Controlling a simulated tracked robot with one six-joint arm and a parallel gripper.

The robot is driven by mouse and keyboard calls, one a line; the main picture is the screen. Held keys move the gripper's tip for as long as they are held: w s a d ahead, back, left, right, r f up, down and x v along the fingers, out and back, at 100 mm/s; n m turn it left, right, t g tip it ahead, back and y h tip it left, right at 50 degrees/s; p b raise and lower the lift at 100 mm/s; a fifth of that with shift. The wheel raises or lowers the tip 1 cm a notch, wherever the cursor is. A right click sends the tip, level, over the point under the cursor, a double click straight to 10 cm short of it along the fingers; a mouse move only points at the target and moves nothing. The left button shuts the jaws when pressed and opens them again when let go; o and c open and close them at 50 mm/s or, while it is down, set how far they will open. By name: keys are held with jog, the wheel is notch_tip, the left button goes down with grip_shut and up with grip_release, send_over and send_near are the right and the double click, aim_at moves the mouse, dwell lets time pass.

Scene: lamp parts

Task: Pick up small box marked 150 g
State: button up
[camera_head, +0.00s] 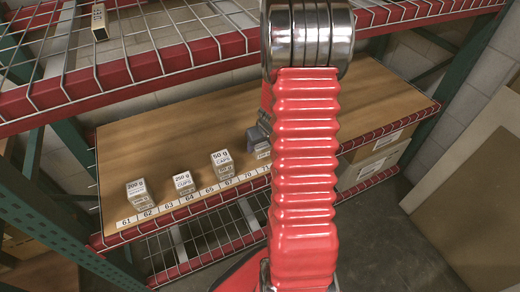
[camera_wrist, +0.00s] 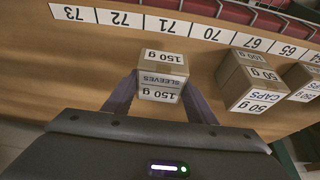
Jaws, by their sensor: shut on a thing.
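The small box marked 150 g (camera_wrist: 162,75) is brown with white labels reading "150 g" and "SLEEVES", upside down in the wrist view. My gripper (camera_wrist: 160,88) has one dark finger on each side of it and is shut on it. In the head view, part of my grey gripper (camera_head: 257,134) shows beside my red arm, with the box (camera_head: 262,152) just below, largely hidden by the arm. I cannot tell whether the box touches the shelf.
The wooden shelf (camera_head: 140,150) carries number labels along its front edge. Boxes marked 50 g (camera_head: 221,162), 250 g (camera_head: 183,183) and 200 g (camera_head: 138,192) stand to the left. A red-edged wire shelf (camera_head: 150,65) hangs above. Cartons (camera_head: 368,165) sit lower right.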

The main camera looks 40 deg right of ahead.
jog(key=shift+r, duration=2.9)
jog(key=shift+s, duration=0.1)
